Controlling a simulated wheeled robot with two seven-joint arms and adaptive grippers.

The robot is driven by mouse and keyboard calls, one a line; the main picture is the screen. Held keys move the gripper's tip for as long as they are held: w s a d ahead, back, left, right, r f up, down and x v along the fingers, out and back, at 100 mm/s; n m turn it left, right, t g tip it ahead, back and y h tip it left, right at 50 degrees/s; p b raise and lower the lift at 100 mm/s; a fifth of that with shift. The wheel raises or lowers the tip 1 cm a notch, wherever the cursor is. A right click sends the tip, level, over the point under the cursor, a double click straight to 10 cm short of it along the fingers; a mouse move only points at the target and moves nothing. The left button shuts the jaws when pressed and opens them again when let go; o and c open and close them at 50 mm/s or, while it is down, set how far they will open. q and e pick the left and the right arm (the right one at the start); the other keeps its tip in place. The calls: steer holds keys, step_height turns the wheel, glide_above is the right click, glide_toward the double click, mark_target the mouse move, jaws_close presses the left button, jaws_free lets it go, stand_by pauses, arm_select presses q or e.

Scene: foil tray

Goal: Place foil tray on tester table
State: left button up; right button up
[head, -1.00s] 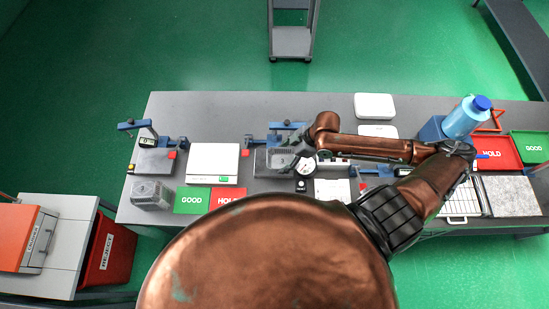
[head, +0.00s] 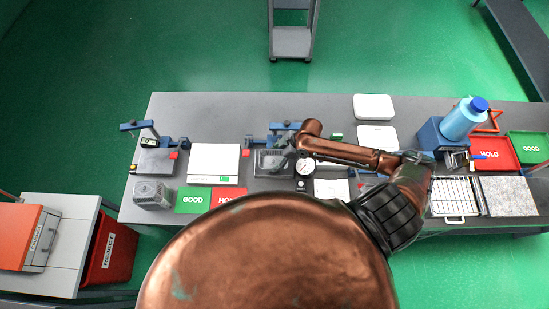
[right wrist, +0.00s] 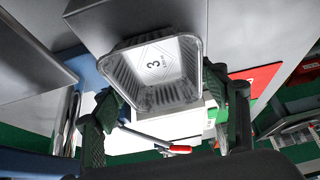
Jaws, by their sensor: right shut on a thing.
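In the head view, the foil tray (head: 270,163) is at the middle of the bench, over or on the grey plate of a blue-framed tester; I cannot tell whether it touches. In the right wrist view, the tray (right wrist: 157,65) is silvery and open-topped, with a "3" on its floor. My right gripper (right wrist: 172,105) is shut on it, a dark finger on each side. In the head view this gripper (head: 288,152) is partly hidden by my arm. A grey block (right wrist: 135,15), perhaps the tester table, lies beyond the tray. My left gripper is not in view.
On the bench's left are a foil container (head: 152,194), a blue gauge stand (head: 147,140), a white scale (head: 214,163) and a green GOOD mat (head: 191,200). On the right are a blue bottle (head: 463,120), a red HOLD tray (head: 492,154) and a wire rack (head: 455,197).

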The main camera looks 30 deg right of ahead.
steer(key=o, duration=0.7)
steer(key=shift+f, duration=0.1)
steer(key=v, duration=1.2)
steer(key=shift+b, duration=0.4)
